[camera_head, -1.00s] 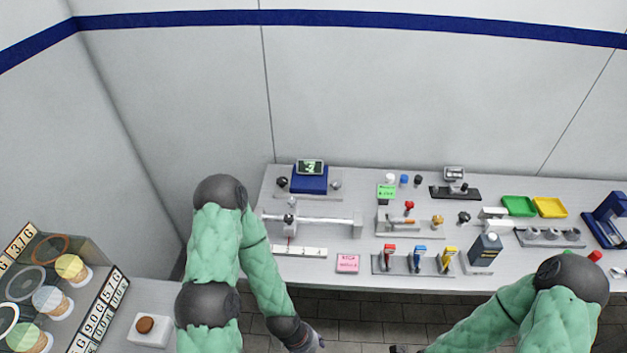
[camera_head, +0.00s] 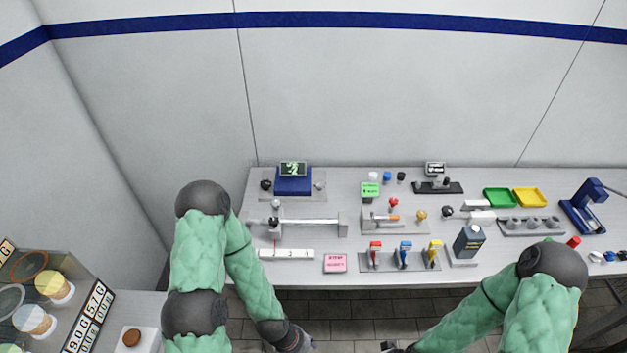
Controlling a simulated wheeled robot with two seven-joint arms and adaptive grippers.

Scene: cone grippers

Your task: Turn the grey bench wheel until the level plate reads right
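A blue device (camera_head: 293,187) with a small dark screen (camera_head: 293,169) showing a pale figure stands at the back left of the bench. A small grey round knob (camera_head: 320,184) sits at its right and a dark knob (camera_head: 266,185) at its left. I cannot tell surely which part is the grey wheel or the level plate. A white strip with marks (camera_head: 286,254) lies near the front edge. My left gripper (camera_head: 297,344) and my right gripper (camera_head: 390,347) are low at the bottom edge, short of the bench and apart from everything; their fingers are mostly cut off.
A rod slide (camera_head: 310,222) lies behind the white strip. Red, blue and yellow handles (camera_head: 404,255), a dark bottle (camera_head: 468,241), green (camera_head: 499,198) and yellow (camera_head: 529,197) trays and a blue stand (camera_head: 583,208) crowd the bench. A side counter with a brown button (camera_head: 132,338) is at lower left.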

